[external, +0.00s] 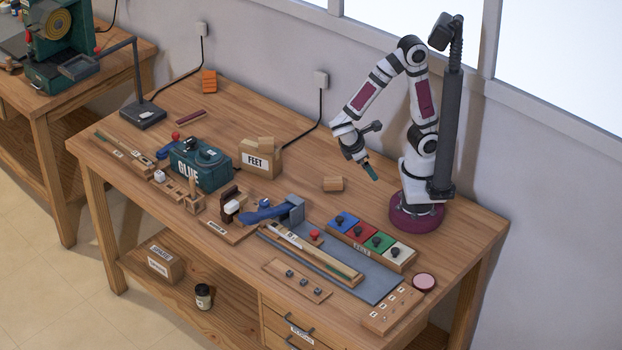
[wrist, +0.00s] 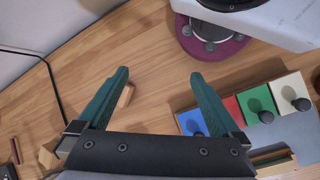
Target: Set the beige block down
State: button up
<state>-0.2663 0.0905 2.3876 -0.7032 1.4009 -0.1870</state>
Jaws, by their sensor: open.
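A small beige wooden block (external: 333,184) lies on the bare tabletop, left of and below my gripper in the external view. In the wrist view the block (wrist: 126,96) shows beside the left finger, which partly hides it. My gripper (external: 371,171) is above the table between the block and my base. In the wrist view its two green fingers (wrist: 158,77) are wide apart, with only bare tabletop between them. It holds nothing.
A row of blue, red, green and white knobbed blocks (external: 371,241) stands in front of my base. The FEET box (external: 260,161) and green GLUE box (external: 201,166) stand to the left. A keyboard-part tray (external: 311,253) lies nearer the front. Table around the block is clear.

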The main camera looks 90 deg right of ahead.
jog(key=s+a+r+m+t+y, duration=0.3)
jog(key=a+r+m+t+y, duration=0.1)
jog(key=m, duration=0.4)
jog(key=a+r+y, duration=0.1)
jog(key=y, duration=0.1)
jog(key=shift+a+r+y, duration=0.15)
jog(key=shift+a+y, duration=0.15)
dwell(0.4)
